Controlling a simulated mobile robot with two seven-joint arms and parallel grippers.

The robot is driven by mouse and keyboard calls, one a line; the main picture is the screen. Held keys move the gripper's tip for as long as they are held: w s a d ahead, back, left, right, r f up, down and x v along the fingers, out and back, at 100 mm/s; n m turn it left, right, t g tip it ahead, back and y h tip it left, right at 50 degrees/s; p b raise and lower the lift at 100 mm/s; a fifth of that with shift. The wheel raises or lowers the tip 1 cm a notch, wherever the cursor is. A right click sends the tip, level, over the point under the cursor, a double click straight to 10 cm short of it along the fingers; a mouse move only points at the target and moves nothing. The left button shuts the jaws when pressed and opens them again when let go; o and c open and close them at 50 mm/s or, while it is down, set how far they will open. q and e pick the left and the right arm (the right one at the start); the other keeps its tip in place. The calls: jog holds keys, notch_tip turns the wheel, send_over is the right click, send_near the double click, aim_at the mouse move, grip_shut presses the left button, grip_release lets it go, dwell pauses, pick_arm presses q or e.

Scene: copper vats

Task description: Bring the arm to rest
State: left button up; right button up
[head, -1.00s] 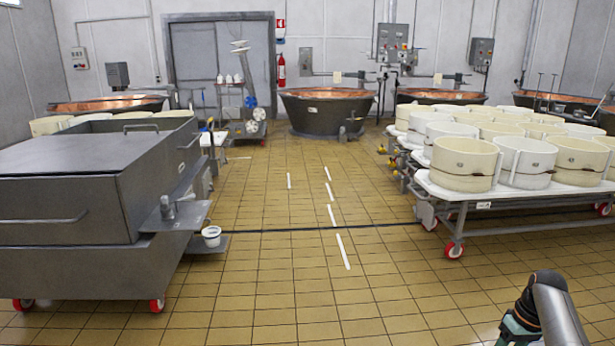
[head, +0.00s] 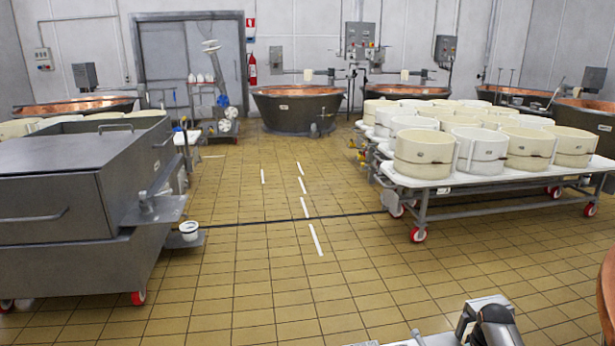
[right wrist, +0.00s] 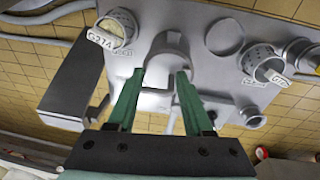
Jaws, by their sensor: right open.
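My right gripper (right wrist: 161,75) shows in the right wrist view with its two green fingers apart. Nothing is clamped between them. A grey cylindrical fitting (right wrist: 172,47) on a pale metal top (right wrist: 205,80) appears just past the fingertips; whether they touch it I cannot tell. My left arm and gripper are in neither view.
A trolley of white moulds (head: 423,150) stands right, a steel tank (head: 50,190) left. A copper vat (head: 607,290) edges in at lower right. The tiled floor (head: 270,270) between is open.

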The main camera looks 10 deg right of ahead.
jog(key=s+a+f+n+t+p, duration=0.1)
jog(key=s+a+f+t, duration=0.1)
jog(key=s+a+f, duration=0.3)
jog(key=s+a+f+n+t+p, duration=0.15)
jog(key=s+a, duration=0.25)
jog(key=a, duration=0.4)
jog(key=s+a+r+t+y, duration=0.1)
jog(key=s+a+r, duration=0.1)
jog(key=a, duration=0.4)
jog(key=s+a+r+t+y+p, duration=0.1)
jog(key=s+a+r+t, duration=0.1)
jog(key=s+a, duration=0.3)
jog(key=s+a+r+t+y+p, duration=0.1)
jog(key=s+a+r+t, duration=0.1)
jog(key=a, duration=0.5)
jog(key=shift+s+a+r+m, duration=0.3)
jog(key=shift+s+r+m, duration=0.15)
jog(key=shift+s+r, duration=0.65)
jog(key=shift+s+f, duration=0.15)
jog(key=shift+f, duration=0.05)
